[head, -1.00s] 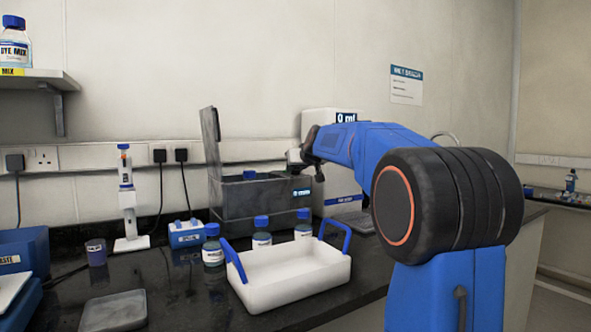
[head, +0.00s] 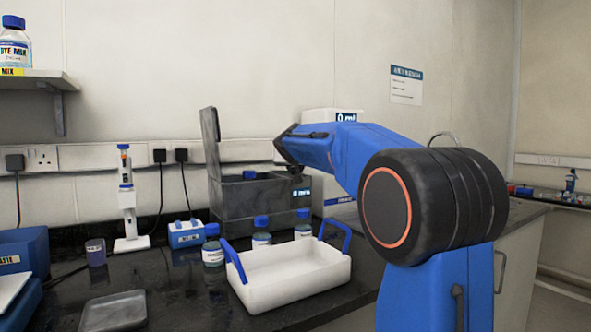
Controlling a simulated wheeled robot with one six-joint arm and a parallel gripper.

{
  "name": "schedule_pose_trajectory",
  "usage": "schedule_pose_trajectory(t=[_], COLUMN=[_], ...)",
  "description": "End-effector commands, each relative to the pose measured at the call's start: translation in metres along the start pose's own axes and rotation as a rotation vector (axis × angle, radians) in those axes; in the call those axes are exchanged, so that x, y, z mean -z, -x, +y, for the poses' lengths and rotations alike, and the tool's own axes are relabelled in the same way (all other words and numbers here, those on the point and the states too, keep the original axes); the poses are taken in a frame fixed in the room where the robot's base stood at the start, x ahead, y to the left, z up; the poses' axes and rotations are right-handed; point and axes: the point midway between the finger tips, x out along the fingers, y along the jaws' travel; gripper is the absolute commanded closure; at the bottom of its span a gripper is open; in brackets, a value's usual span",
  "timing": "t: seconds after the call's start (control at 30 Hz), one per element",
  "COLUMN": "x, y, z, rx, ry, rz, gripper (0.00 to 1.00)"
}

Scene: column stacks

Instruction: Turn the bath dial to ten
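The bath is a dark grey box (head: 250,203) with its lid (head: 211,143) standing open on the left, at the back of the bench in the head view. A small display (head: 302,192) on its right front corner seems to read 0 min. No dial can be made out on it. A blue-capped item shows inside the bath. My gripper (head: 294,168) is at the bath's upper right corner, partly behind my blue arm. Its fingers are too small and dark to tell open from shut, and I cannot tell whether it touches the bath.
A white tray (head: 290,283) with blue handles stands in front of the bath, with several blue-capped bottles (head: 262,238) behind and beside it. A white device (head: 345,115) reading 0 ml is behind my arm. A pipette stand (head: 128,215) and blue rack (head: 187,236) are at left.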

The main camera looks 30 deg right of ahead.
Motion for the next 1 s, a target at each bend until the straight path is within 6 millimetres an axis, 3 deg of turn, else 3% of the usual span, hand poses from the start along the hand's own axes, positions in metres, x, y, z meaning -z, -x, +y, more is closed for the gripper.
schedule_pose_trajectory(t=[1.0], x=[-0.0018], y=[-0.0006], z=[-0.0005], rx=[-0.288], ry=[-0.120], rz=[-0.004], gripper=[0.99])
